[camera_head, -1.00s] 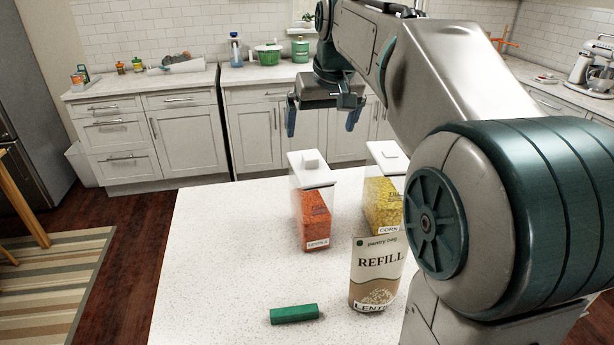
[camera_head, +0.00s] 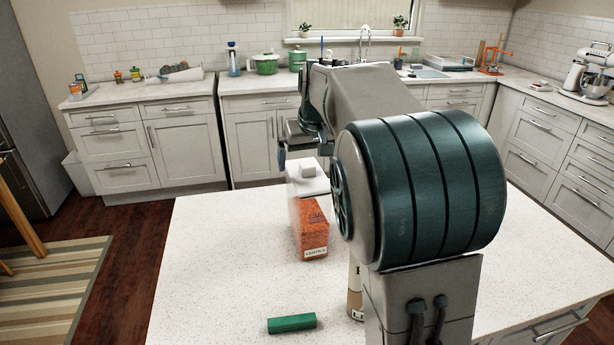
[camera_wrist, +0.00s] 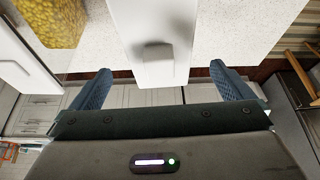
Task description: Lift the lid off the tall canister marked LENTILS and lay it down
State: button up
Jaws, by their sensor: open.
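The tall clear canister marked LENTILS (camera_head: 312,232), filled with orange lentils, stands upright on the white worktop. Its white lid (camera_head: 296,187) with a blocky knob (camera_head: 308,171) is on top. In the wrist view the lid (camera_wrist: 130,20) and knob (camera_wrist: 158,57) lie between the fingers. My gripper (camera_wrist: 160,68) is open, with one blue finger on each side of the knob and a gap on both sides. In the head view my gripper (camera_head: 299,150) is close to the lid, partly hidden by my arm; its height above the knob is hard to judge.
A green block (camera_head: 291,323) lies on the worktop (camera_head: 220,270), which is clear at left. Yellow corn (camera_wrist: 50,20) shows in the wrist view beside the lid. Cabinets (camera_head: 185,150) stand behind.

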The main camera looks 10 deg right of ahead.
aim_at(307, 165)
jog(key=shift+x, duration=1.55)
jog(key=shift+r, duration=0.1)
jog(key=c, duration=1.1)
jog(key=shift+r, duration=0.1)
jog(key=r, duration=0.4)
jog(key=shift+d+r, duration=0.1)
jog(key=shift+d, duration=0.15)
jog(key=s+d+r+p, duration=0.2)
jog(key=s+d+r, duration=0.4)
jog(key=d+r, duration=0.3)
jog(key=shift+d+r, duration=0.25)
jog(key=shift+r, duration=0.3)
